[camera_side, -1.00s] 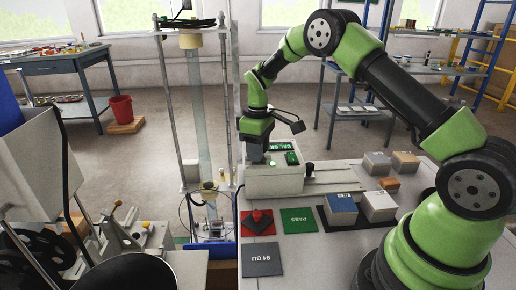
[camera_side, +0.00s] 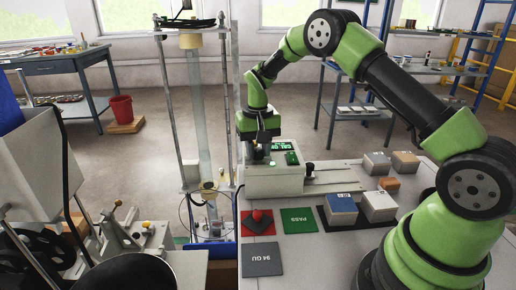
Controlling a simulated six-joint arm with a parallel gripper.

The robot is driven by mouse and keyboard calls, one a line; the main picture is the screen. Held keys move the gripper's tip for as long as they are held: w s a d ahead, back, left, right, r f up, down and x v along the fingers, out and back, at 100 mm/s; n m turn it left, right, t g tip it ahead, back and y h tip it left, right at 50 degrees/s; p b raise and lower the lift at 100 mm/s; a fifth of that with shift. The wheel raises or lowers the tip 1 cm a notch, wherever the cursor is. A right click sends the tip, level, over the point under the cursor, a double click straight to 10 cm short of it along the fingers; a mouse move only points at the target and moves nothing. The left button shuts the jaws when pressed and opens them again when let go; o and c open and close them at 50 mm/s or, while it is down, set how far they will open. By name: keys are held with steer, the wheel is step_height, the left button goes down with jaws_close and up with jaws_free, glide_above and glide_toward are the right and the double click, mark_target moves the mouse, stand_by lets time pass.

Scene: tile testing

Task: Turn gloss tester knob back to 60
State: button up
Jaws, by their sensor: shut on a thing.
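The gloss tester (camera_side: 272,180) is a pale grey box at the left end of the bench, with a green display (camera_side: 283,146) and a green button-like part (camera_side: 292,158) on top. My gripper (camera_side: 257,154) points down at the tester's top left part, beside the display. It is shut on the knob, which is mostly hidden by the fingers at this size. The knob's setting cannot be read.
A red pad with a red stamp-like piece (camera_side: 258,218), a green PASS card (camera_side: 299,219) and a grey 94 GU card (camera_side: 262,259) lie in front of the tester. Tile blocks (camera_side: 341,208) stand on a black mat to the right. A rail (camera_side: 340,180) runs right from the tester.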

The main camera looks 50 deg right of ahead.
mark_target(258, 149)
steer(key=shift+m, duration=1.1)
steer(key=o, duration=0.9)
step_height(258, 149, up, 9)
steer(key=shift+r, duration=0.5)
